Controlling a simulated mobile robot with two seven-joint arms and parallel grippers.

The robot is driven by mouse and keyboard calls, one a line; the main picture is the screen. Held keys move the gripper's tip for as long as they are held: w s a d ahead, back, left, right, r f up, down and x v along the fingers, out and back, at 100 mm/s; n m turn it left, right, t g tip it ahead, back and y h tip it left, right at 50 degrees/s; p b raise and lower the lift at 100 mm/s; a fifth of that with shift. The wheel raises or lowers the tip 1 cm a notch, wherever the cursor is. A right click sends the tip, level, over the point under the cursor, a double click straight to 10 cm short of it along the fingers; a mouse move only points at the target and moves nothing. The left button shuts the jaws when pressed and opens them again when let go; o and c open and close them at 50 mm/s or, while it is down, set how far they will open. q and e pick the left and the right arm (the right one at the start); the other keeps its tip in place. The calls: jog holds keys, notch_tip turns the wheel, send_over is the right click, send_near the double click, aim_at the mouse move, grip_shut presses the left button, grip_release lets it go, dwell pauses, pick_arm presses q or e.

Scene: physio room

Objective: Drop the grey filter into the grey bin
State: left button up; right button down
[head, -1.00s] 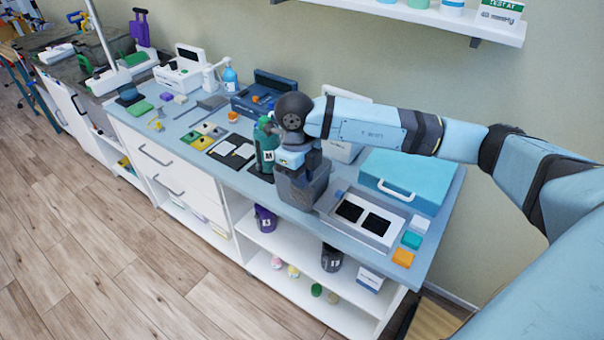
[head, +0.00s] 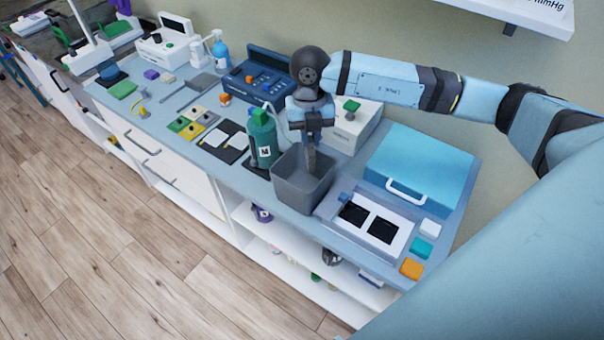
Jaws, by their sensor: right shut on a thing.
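My right gripper (head: 311,144) is above the bin's opening, pointing down and shut on a narrow grey piece. This looks like the grey filter (head: 311,160); its lower end hangs at or just inside the bin's mouth. The fingers cover its upper part, and I cannot tell whether it touches the bin wall. My left gripper is not in view.
A green bottle (head: 262,140) stands close to the bin's left. A white device (head: 352,130) is behind it. A white tray (head: 367,222) and a teal case (head: 420,165) are to the right. A blue console (head: 258,82) stands at the back.

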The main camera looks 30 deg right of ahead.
aim_at(310, 150)
notch_tip(310, 150, down, 4)
jog(key=shift+f+b, duration=0.15)
jog(key=shift+b, duration=1)
jog(key=shift+f, duration=0.35)
jog(key=c, duration=1.1)
grip_release()
jog(key=shift+o, duration=0.2)
